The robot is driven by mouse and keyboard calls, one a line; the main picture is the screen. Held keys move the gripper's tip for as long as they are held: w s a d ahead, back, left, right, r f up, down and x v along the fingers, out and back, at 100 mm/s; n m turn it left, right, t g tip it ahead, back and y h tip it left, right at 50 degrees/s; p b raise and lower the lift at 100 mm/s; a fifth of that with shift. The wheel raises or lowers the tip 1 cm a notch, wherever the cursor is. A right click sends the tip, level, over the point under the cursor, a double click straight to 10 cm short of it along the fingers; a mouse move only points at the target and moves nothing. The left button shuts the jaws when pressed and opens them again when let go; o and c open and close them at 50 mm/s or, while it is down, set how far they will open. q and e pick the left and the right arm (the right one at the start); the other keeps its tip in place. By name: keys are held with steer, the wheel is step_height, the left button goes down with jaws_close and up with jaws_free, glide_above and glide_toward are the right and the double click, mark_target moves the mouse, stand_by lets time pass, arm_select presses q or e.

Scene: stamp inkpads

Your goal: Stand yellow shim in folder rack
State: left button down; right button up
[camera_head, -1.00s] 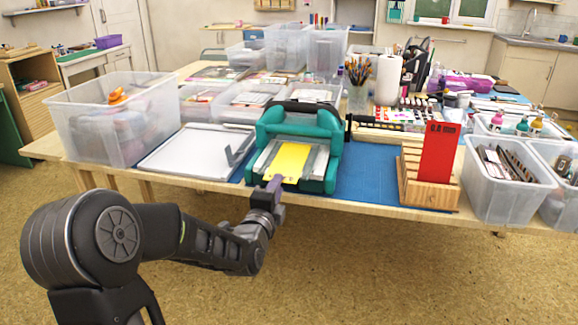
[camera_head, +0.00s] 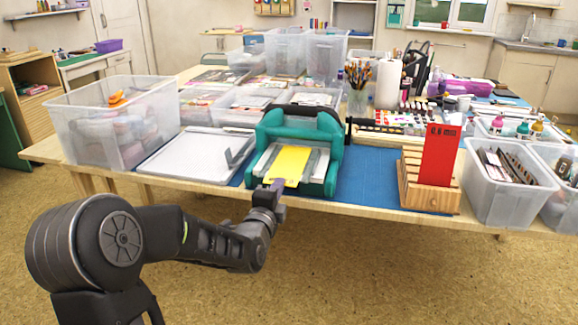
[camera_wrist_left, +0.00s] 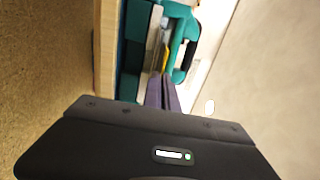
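The yellow shim (camera_head: 291,163) lies flat on the bed of the teal press (camera_head: 328,150), its front end towards me. My left gripper (camera_head: 279,184) is at that front edge, left of its middle. In the left wrist view the two purple-grey fingers (camera_wrist_left: 163,93) are close together, with a strip of the yellow shim (camera_wrist_left: 166,60) at their tips. They look shut on its edge, though the contact is small and partly hidden. The wooden folder rack (camera_head: 428,200) stands at the right with a red card (camera_head: 439,154) upright in it. My right gripper is not in view.
A white tray (camera_head: 185,168) lies left of the press, beside a clear bin (camera_head: 75,125). A clear bin (camera_head: 500,205) with tools stands right of the rack. Blue mat (camera_head: 370,185) between press and rack is largely clear.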

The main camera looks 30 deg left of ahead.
arm_select(q)
steer(key=shift+s+d+r+p, duration=0.15)
steer(key=shift+s+r+p, duration=0.15)
steer(key=shift+r, duration=0.25)
steer(key=shift+s+d+r+p, duration=0.1)
steer(key=shift+s+r+p, duration=0.15)
steer(key=shift+r, duration=0.3)
steer(key=s+r, duration=0.1)
steer(key=s+r+p, duration=0.1)
steer(key=r, duration=0.1)
steer(key=s+d+r+p, duration=0.1)
steer(key=shift+r, duration=0.25)
